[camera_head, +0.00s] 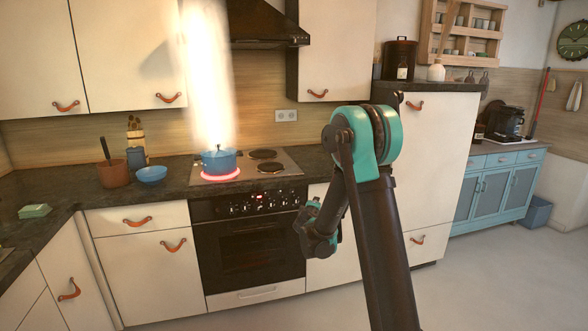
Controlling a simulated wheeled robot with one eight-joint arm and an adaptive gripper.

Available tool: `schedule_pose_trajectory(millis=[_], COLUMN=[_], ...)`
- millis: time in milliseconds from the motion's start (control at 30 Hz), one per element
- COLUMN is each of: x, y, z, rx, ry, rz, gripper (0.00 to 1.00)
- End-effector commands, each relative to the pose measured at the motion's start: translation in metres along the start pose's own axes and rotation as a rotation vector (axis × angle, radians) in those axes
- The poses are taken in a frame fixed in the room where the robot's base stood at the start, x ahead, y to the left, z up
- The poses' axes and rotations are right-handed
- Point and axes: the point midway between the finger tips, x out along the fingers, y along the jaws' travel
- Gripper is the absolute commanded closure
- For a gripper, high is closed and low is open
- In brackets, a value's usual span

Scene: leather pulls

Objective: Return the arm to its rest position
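My arm (385,250) rises from the bottom of the picture to a large teal joint (368,135). From there it folds back down to its dark wrist end (318,238), which is in front of the oven and the white cabinet beside it. My gripper's fingers cannot be made out there, so I cannot tell whether they are open or shut. Nothing held can be seen. The arm's end looks apart from the counter and stove.
A blue pot (219,161) stands on a red-glowing burner of the stove (285,180), with a tall bright plume above it. A blue bowl (152,174) and a brown pot (113,174) are left on the counter (60,205). The floor (490,275) at right is clear.

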Motion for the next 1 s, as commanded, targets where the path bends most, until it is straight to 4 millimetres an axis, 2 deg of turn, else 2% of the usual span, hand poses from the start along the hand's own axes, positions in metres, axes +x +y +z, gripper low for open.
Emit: schedule_pose_trajectory(millis=[33, 233, 367, 500, 733, 900, 1000], x=[-0.014, -0.072, -0.116, -0.169, -0.262, -0.328, -0.358], y=[0.006, 0.007, -0.004, -0.023, -0.07, -0.111, -0.131], z=[0.021, 0.09, 0.129, 0.163, 0.202, 0.214, 0.216], rx=[0.054, 0.29, 0.441, 0.6, 0.851, 1.02, 1.094], ry=[-0.034, -0.168, -0.254, -0.342, -0.48, -0.568, -0.607], rz=[-0.028, -0.155, -0.24, -0.333, -0.496, -0.617, -0.676], gripper=[0.68, 0.68, 0.68, 0.68, 0.68, 0.68, 0.68])
